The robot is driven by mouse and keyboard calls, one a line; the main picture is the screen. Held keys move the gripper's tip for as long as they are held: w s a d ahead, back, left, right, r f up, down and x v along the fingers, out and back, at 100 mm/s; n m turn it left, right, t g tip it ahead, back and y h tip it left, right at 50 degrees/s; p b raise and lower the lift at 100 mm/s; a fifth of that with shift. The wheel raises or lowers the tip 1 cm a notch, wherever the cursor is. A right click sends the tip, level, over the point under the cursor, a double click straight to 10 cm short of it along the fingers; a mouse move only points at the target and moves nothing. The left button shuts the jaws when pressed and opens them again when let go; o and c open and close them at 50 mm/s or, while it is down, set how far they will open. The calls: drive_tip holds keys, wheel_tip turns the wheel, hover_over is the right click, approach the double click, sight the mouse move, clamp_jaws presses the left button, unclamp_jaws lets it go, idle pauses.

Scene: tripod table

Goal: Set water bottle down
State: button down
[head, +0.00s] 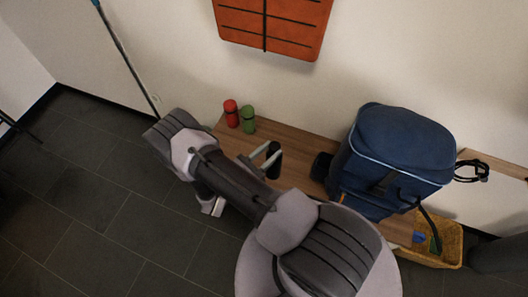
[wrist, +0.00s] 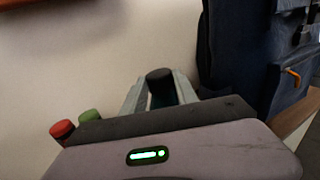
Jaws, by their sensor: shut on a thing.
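A water bottle with a black cap (wrist: 159,76) stands between the two pale fingers of my gripper (wrist: 160,92) in the wrist view. A little of its dark teal body shows below the cap; the rest is hidden by my gripper. In the head view the dark bottle (head: 273,161) is upright at my gripper (head: 263,162), over the wooden bench top (head: 300,143). My gripper is shut on it. I cannot tell whether its base touches the wood.
A red bottle (head: 231,113) and a green bottle (head: 248,120) stand at the bench's back left. A blue backpack (head: 392,160) fills the right, with a black object (head: 321,166) beside it. A wicker basket (head: 447,242) lies at far right. Bare wood shows between bottles and backpack.

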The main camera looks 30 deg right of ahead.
drive_tip(key=w+f+b, duration=0.1)
drive_tip(key=w+f, duration=0.1)
drive_tip(key=w+f+b, duration=0.1)
drive_tip(key=w+b, duration=0.1)
drive_tip(key=shift+a+f, duration=0.2)
drive_tip(key=shift+f, duration=0.2)
drive_tip(key=c, duration=0.9)
unclamp_jaws()
drive_tip(key=shift+f, duration=0.15)
drive_tip(key=shift+c, duration=0.2)
